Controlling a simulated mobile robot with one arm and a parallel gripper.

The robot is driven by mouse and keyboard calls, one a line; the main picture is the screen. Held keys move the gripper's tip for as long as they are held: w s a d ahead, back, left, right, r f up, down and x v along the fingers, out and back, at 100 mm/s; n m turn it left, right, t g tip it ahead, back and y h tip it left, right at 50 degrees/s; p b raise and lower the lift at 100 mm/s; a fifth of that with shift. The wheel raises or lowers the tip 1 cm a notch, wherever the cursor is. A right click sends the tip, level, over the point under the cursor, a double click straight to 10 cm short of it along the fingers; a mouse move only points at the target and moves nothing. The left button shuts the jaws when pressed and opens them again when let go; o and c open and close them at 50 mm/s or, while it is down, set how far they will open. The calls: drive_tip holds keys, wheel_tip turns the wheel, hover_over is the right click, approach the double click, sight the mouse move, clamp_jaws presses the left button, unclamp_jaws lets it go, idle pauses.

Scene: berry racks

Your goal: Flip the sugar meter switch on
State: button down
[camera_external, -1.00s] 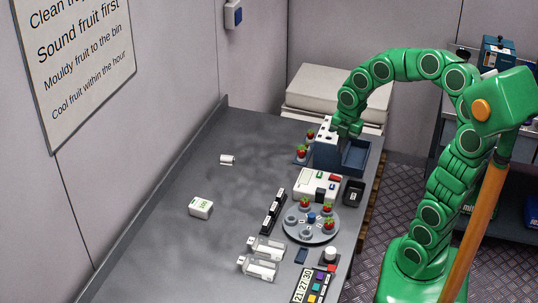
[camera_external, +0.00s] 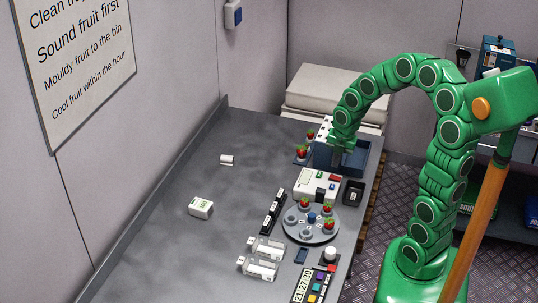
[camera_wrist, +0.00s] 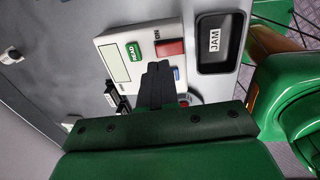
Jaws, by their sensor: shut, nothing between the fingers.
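The sugar meter (camera_external: 308,185) is a white box on the bench, also seen in the wrist view (camera_wrist: 143,42). It bears a green READ button (camera_wrist: 134,51), a pale display (camera_wrist: 113,62) and a red switch (camera_wrist: 170,47) with ON lettered beside it. The red switch also shows in the external view (camera_external: 335,177). My gripper (camera_wrist: 158,68) is shut and empty, its fingertips near the switch in the wrist picture. In the external view my gripper (camera_external: 338,160) is just behind the meter, over the front of the blue tray. Contact with the switch cannot be told.
A black JAM tray (camera_wrist: 218,67) lies right of the meter. A blue tray (camera_external: 357,160) stands behind it. A grey round turntable (camera_external: 303,232) with strawberries is in front. Clear bottles (camera_external: 262,268) lie lower left. The bench's left part is mostly free.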

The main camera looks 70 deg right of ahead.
sight(332, 176)
drive_tip(key=shift+w+f, duration=0.15)
drive_tip(key=shift+f, duration=1)
drive_tip(key=shift+w+f, duration=0.15)
drive_tip(key=shift+f, duration=0.95)
